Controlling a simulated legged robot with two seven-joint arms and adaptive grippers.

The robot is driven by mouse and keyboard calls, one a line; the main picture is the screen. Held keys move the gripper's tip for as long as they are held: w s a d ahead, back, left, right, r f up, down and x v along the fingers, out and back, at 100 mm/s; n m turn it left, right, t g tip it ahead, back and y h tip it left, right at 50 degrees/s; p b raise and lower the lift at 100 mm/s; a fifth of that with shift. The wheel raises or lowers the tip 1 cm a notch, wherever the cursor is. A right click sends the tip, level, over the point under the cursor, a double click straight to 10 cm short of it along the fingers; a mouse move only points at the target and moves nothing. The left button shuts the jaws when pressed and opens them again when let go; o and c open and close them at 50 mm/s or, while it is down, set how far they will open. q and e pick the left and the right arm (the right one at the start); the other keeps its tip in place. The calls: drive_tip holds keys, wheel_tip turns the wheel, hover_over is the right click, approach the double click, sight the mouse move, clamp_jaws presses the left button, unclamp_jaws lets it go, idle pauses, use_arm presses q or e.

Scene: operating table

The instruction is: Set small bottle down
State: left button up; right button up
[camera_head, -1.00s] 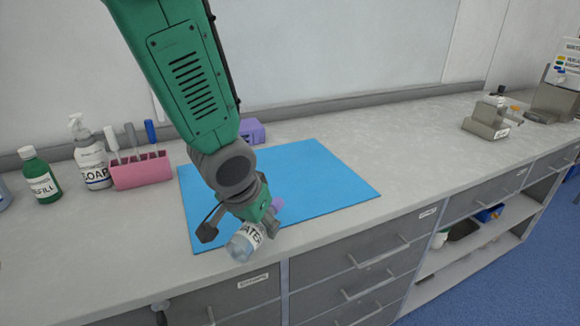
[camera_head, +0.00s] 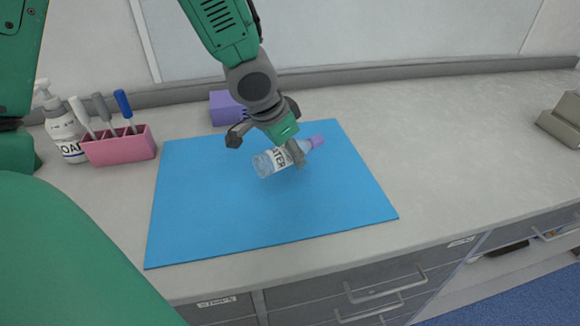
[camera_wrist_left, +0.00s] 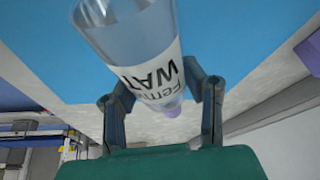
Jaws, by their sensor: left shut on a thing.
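The small clear water bottle (camera_head: 274,161) has a white label and a purple cap (camera_head: 316,142). My left gripper (camera_head: 291,152) is shut on it around its middle. The bottle is tilted well over, its cap toward the upper right in the head view. It is over the blue mat (camera_head: 200,215); I cannot tell whether it touches the mat. In the left wrist view the bottle (camera_wrist_left: 135,45) lies between the two fingers (camera_wrist_left: 162,105), its base toward the camera's top edge. My right gripper is not in view.
A pink rack (camera_head: 120,149) with several upright tools and a soap bottle (camera_head: 63,130) stand left of the mat. A purple box (camera_head: 226,108) is just behind it. A grey device (camera_head: 563,122) sits at far right. The counter right of the mat is clear.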

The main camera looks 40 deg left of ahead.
sight(291, 175)
use_arm(q)
drive_tip(key=f+b, duration=0.1)
drive_tip(key=f, duration=0.2)
drive_tip(key=shift+d+f, duration=0.2)
drive_tip(key=shift+f, duration=0.15)
drive_tip(key=shift+a, duration=0.15)
drive_tip(key=shift+a, duration=0.1)
drive_tip(key=o, duration=1.3)
drive_tip(key=shift+f, duration=0.1)
drive_tip(key=shift+c, duration=0.2)
